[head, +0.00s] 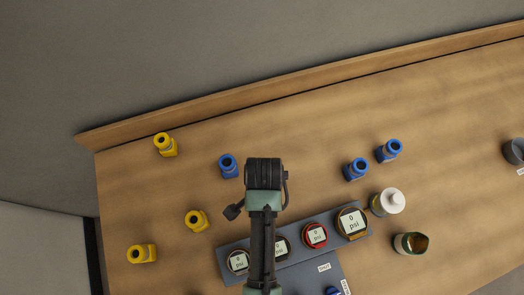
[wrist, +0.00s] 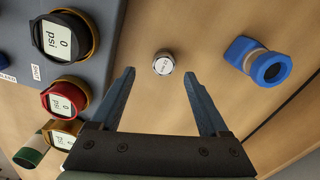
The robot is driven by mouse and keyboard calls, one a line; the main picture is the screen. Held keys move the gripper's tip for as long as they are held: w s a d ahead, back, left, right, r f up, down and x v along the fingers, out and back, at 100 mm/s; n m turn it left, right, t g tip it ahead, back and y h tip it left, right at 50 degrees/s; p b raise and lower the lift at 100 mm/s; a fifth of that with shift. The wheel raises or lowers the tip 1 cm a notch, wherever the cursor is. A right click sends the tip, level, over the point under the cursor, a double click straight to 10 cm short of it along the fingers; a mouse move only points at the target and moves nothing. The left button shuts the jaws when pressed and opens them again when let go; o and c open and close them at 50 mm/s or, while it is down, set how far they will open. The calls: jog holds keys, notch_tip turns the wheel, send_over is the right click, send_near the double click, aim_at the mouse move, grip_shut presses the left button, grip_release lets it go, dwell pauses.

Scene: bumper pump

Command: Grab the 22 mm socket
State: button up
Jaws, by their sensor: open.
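A small silvery round socket (wrist: 163,63) stands on the wooden bench in the wrist view. Its top carries a small marking that I cannot read for certain. My gripper (wrist: 159,74) is open, with its two dark fingers spread on either side of the socket in the picture. The socket appears a little beyond the fingertips, and nothing is held. I cannot tell the exact height gap. In the head view my arm covers the middle of the bench, and the socket is not visible there.
A dark panel of pressure gauges (wrist: 65,36) is left in the wrist view; its red gauge (head: 314,235) shows in the head view. A blue fitting (wrist: 268,66) lies right of the socket. Yellow fittings (head: 165,146), a white-capped bottle (head: 390,201) and a cup (head: 404,243) stand around.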

jog(key=shift+w+a+f+p, duration=0.15)
jog(key=shift+f+p, duration=0.1)
jog(key=shift+f, duration=1.3)
jog(key=shift+w+f+p, duration=0.1)
jog(key=shift+f+p, duration=0.15)
jog(key=shift+f, duration=1.25)
grip_shut()
